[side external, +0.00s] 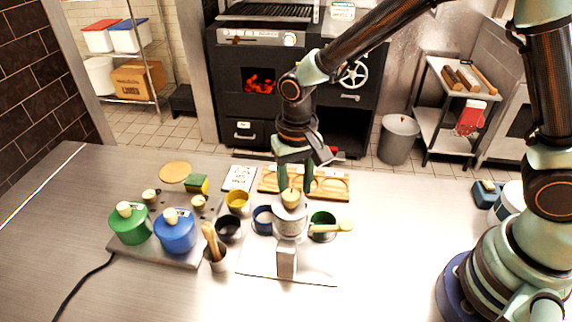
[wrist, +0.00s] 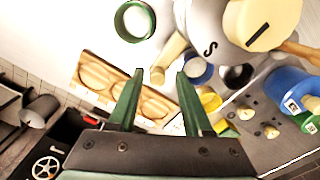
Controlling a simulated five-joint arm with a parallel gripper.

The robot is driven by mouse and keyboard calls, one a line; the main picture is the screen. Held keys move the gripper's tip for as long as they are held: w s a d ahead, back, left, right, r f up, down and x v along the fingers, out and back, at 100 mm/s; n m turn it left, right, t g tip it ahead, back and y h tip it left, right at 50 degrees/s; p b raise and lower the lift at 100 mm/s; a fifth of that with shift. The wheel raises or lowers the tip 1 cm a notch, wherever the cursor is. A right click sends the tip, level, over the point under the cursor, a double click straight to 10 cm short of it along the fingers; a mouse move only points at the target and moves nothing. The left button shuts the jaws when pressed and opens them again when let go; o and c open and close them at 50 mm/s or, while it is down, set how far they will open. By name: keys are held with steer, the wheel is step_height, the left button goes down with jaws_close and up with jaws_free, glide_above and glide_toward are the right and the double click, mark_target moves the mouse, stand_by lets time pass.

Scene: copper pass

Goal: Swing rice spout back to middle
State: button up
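The rice dispenser (side external: 289,222) is a grey hopper with a cream knob (side external: 292,197) on top, standing on the pale work mat. A pale arm, which looks like the spout (side external: 334,228), points right from it across the green-rimmed bowl (side external: 322,219). In the wrist view the hopper (wrist: 205,22) fills the top, and a pale peg-like arm (wrist: 170,55) shows between my fingertips. My gripper (side external: 295,188) is pointed down behind the knob, fingers apart and empty. I cannot tell whether the fingers touch anything.
A blue bowl (side external: 263,219), yellow bowl (side external: 238,201) and dark bowl (side external: 228,229) stand left of the dispenser. A wooden tray (side external: 330,187) lies behind. Blue (side external: 175,232) and green (side external: 130,225) pots and a utensil holder (side external: 217,262) crowd the left.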

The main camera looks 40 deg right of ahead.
steer(key=shift+r, duration=3.05)
steer(key=shift+d+r, duration=0.2)
steer(key=shift+r, duration=0.05)
steer(key=s+d+r+n+t, duration=0.1)
steer(key=s+d+r+t, duration=0.1)
steer(key=s+d+r, duration=0.2)
steer(key=s+d+r+n+t, duration=0.2)
steer(key=d+r, duration=0.4)
steer(key=d, duration=0.5)
steer(key=shift+s+r+t, duration=0.4)
steer(key=shift+s+t, duration=0.4)
steer(key=shift+s, duration=0.25)
